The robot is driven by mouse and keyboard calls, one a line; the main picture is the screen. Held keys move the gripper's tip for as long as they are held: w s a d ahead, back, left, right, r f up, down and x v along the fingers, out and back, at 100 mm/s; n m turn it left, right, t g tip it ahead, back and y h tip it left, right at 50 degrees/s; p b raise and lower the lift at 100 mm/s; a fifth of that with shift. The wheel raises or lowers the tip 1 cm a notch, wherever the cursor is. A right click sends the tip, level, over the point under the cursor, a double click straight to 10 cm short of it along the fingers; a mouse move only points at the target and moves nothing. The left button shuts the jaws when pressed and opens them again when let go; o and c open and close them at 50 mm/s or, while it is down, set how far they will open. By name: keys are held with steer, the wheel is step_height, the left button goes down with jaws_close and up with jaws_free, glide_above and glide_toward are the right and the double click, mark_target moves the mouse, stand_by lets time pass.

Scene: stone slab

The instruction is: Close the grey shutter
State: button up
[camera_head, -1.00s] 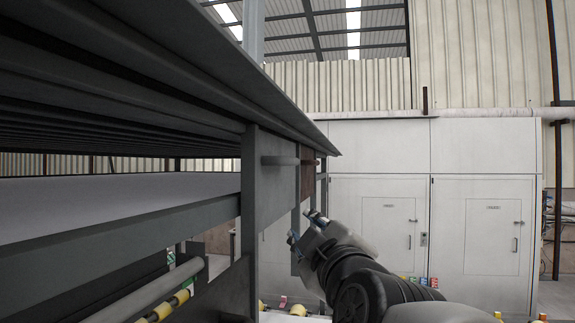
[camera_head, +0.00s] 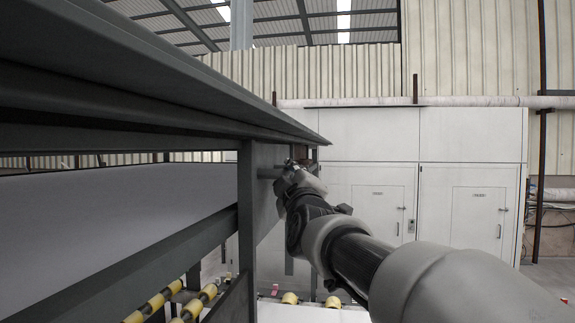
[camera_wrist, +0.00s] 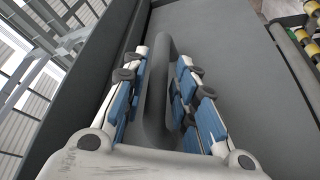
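A grey panel that looks like the shutter (camera_wrist: 225,60) fills much of the wrist view, and a grey bar handle (camera_wrist: 158,85) stands out from it. My gripper (camera_wrist: 162,75) has its blue-padded fingers apart, one on each side of the handle. Small gaps seem to remain, and firm contact cannot be made out. My arm hides part of that area.
A dark grey slab structure (camera_head: 130,85) overhangs on the left, with a pale slab (camera_head: 120,205) under it. Yellow rollers (camera_head: 160,300) lie below. White cabinets (camera_head: 465,200) stand behind. The floor at the right looks clear.

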steer(key=p+x, duration=0.1)
steer(key=x, duration=0.3)
steer(key=shift+w, duration=0.2)
jaws_close()
stand_by(0.5)
